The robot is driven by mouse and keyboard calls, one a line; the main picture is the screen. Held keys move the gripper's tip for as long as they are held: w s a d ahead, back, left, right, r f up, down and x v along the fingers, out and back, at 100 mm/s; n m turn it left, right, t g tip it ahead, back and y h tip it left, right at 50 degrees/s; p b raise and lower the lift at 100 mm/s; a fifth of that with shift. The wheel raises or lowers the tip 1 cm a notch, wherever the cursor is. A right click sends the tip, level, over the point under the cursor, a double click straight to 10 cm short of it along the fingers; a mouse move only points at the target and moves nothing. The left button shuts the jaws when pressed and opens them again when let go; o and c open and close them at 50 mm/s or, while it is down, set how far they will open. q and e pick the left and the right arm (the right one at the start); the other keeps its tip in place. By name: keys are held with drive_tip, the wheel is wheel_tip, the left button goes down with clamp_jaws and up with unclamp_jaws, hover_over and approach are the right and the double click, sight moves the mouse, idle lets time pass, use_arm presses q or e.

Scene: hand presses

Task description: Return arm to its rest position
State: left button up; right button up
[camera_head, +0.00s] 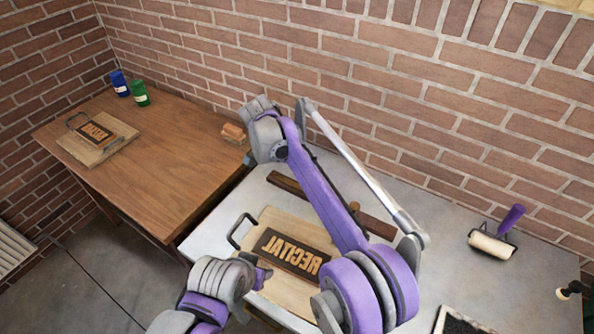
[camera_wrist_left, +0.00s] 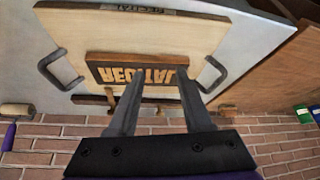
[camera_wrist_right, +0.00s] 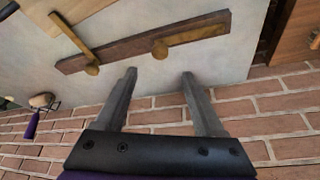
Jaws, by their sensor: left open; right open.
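My left gripper (camera_wrist_left: 160,74) is open and empty in the left wrist view, its fingers pointing over the wooden board with handles (camera_wrist_left: 75,35). A dark RECITAL block (camera_wrist_left: 110,72) lies on that board, beyond the fingertips. In the head view the board (camera_head: 265,218) and block (camera_head: 290,251) lie on the light table, partly behind my arms. My right gripper (camera_wrist_right: 159,73) is open and empty in the right wrist view, near a dark wooden bar (camera_wrist_right: 125,50) with brass-coloured fittings. My raised right arm hides part of the table in the head view.
A brown table (camera_head: 165,165) at left holds another board (camera_head: 75,149) with a block, a blue can (camera_head: 120,84), a green can (camera_head: 140,94) and a small tan object (camera_head: 233,133). A purple-handled roller (camera_head: 493,243) lies at right. A brick wall (camera_head: 400,85) stands behind.

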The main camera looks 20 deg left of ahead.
drive_tip(key=shift+s+r, duration=0.1)
drive_tip(key=shift+r, duration=0.2)
drive_tip(key=s+d+r+n+y, duration=0.1)
drive_tip(key=s+d+r, duration=0.15)
drive_tip(key=d, duration=0.55)
drive_tip(key=s+d+r+n, duration=0.15)
drive_tip(key=s+d, duration=0.25)
drive_tip(key=d, duration=0.4)
drive_tip(key=s+d+r+n+y, duration=0.1)
drive_tip(key=s+d+n, duration=0.15)
drive_tip(key=d, duration=0.55)
drive_tip(key=s+d+f+n+t, duration=0.1)
drive_tip(key=s+d+f, duration=0.4)
drive_tip(key=s, duration=0.5)
drive_tip(key=s+d+f+n+t, duration=0.1)
drive_tip(key=s+d+f, duration=0.4)
drive_tip(key=s, duration=0.5)
drive_tip(key=shift+s+d+n+y, duration=0.3)
drive_tip(key=shift+d+n+y, duration=0.15)
drive_tip(key=shift+d, duration=0.5)
